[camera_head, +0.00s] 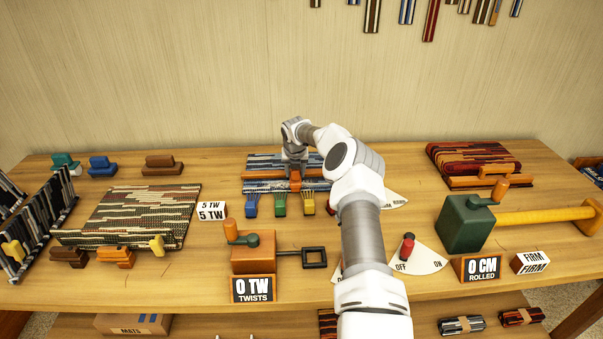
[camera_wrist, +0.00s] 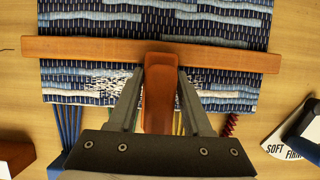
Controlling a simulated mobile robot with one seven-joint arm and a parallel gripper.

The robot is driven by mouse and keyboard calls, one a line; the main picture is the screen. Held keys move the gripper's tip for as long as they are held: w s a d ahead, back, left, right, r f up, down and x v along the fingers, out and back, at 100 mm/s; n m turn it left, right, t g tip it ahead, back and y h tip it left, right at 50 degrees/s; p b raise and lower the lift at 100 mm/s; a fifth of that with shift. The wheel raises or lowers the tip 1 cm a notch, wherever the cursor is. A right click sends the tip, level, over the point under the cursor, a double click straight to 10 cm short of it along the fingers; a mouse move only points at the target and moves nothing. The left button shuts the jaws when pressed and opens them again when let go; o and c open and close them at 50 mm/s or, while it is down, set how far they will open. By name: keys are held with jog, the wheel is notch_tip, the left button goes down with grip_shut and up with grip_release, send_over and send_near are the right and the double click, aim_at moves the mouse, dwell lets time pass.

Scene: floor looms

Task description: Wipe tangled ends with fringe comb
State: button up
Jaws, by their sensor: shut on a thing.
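The fringe comb (camera_wrist: 225,57) is an orange-brown wooden bar with a short handle. In the wrist view my gripper (camera_wrist: 160,75) is shut on that handle, and the bar lies across the blue and white striped mat (camera_wrist: 200,22). A pale, speckled tangled patch (camera_wrist: 105,82) shows on the mat beside the handle, partly hidden by my fingers. In the head view my gripper (camera_head: 295,172) is over the mat (camera_head: 262,160), with the comb (camera_head: 262,175) under it. I cannot tell if the comb touches the mat. Blue, green and yellow fringe bundles (camera_head: 280,204) hang at the mat's front edge.
A twist crank box (camera_head: 262,255) stands in front of the mat. A green roller box (camera_head: 465,224) and red striped mat (camera_head: 470,155) are to the right. A multicoloured mat (camera_head: 135,215) and several small handled blocks (camera_head: 102,166) are at left.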

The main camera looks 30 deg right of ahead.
jog(key=shift+w+a+b, duration=0.25)
jog(key=shift+w+a, duration=0.55)
jog(key=shift+a, duration=0.9)
jog(key=shift+w+a+b, duration=0.2)
jog(key=shift+w+a, duration=0.6)
jog(key=shift+a, duration=0.9)
jog(key=shift+w+a+b, duration=0.25)
jog(key=shift+w+a, duration=0.55)
jog(key=shift+a, duration=0.9)
jog(key=shift+s+d, duration=0.25)
jog(key=shift+d, duration=0.25)
jog(key=shift+s+d, duration=0.2)
jog(key=shift+d, duration=0.3)
jog(key=shift+s+d+f+p, duration=0.1)
jog(key=shift+s+d, duration=0.3)
jog(key=shift+d, duration=0.4)
jog(key=shift+s+d+p, duration=0.15)
jog(key=shift+s+d, duration=0.2)
jog(key=shift+d, duration=0.4)
jog(key=shift+s+d+f+p, duration=0.1)
jog(key=shift+s+d, duration=0.3)
jog(key=shift+d, duration=0.4)
